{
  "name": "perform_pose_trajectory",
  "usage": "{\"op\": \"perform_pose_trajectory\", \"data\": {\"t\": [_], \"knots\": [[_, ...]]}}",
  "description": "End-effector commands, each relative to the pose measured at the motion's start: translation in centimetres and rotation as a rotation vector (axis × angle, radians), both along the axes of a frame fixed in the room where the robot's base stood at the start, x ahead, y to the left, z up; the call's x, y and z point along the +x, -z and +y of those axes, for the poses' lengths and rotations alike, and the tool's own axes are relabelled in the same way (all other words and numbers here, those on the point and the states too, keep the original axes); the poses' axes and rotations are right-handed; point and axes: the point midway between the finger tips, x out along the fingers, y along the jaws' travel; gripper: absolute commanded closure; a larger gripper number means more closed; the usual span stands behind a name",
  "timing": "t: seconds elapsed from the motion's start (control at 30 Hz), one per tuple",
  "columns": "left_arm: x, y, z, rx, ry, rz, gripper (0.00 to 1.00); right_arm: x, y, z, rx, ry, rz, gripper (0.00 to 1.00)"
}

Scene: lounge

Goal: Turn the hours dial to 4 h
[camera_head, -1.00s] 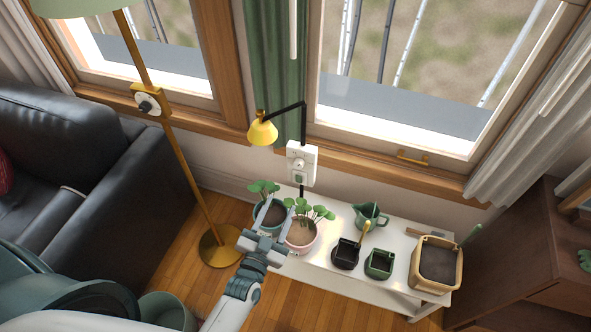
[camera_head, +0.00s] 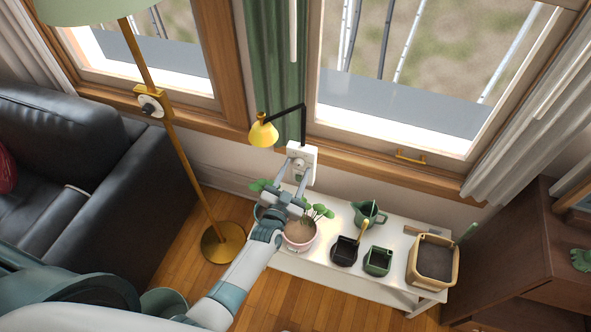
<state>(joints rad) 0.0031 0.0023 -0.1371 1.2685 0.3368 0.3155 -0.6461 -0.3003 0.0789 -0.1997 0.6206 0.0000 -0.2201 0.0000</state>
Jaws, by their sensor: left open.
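A white box (camera_head: 308,151) with a round dial (camera_head: 299,164) on its front is mounted on the black lamp post behind the white bench. The dial's markings are too small to read. My left gripper (camera_head: 297,172) is open and empty. Its two fingers point up toward the box, one on the left and one toward the right of the dial's lower part in the picture. I cannot tell whether they touch it. The fingers hide part of the box's lower front. My right gripper is not in view.
Below the box, a white bench (camera_head: 333,263) bears potted plants (camera_head: 300,235), a green jug (camera_head: 369,214), small dark pots and a wooden planter (camera_head: 434,262). A floor lamp with another round dial (camera_head: 150,106) stands left, by a black sofa (camera_head: 90,140).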

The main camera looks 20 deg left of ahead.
Motion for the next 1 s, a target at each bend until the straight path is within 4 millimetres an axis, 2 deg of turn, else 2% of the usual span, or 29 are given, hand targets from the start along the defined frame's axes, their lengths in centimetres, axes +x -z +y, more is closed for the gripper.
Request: {"op": "perform_pose_trajectory", "data": {"t": [0.37,0.53,1.0], "knots": [[0.32,-0.01,0.00,0.001,0.000,-0.001,0.55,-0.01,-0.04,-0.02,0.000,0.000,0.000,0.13],[0.31,-0.02,0.01,0.001,0.000,0.000,0.96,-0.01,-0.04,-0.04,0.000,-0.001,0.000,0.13],[0.29,0.06,0.01,-0.056,0.000,0.002,0.96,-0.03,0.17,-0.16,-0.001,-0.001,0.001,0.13]]}}
